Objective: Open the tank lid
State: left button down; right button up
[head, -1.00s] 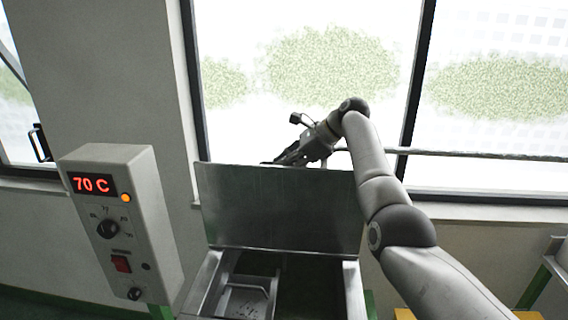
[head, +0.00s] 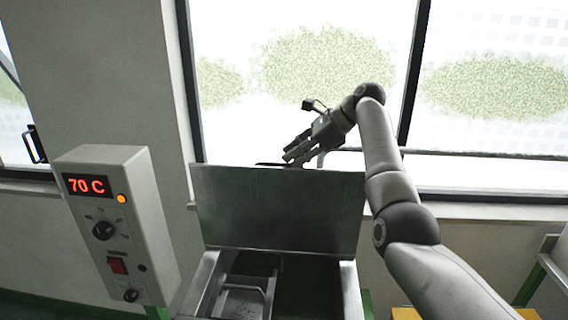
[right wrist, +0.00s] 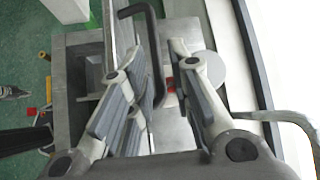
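The tank lid (head: 278,210) is a grey metal plate standing upright at the back of the open tank (head: 205,285) in the head view. A dark handle shows at the lid's top edge (head: 270,164). My right gripper (head: 292,156) is just above and behind that edge, with its fingers apart. In the right wrist view my right gripper (right wrist: 163,75) is open, and the black bar handle (right wrist: 155,50) passes between its fingers without being clamped.
A grey control box (head: 120,225) with a red "70 C" display stands left of the tank. A perforated metal tray (head: 240,302) sits inside the tank. The window and its sill (head: 480,208) are behind the lid. A rail (head: 480,155) runs across the window at right.

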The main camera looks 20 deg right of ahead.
jog(key=v, duration=0.6)
jog(key=shift+s+d, duration=0.15)
jog(key=shift+r, duration=0.1)
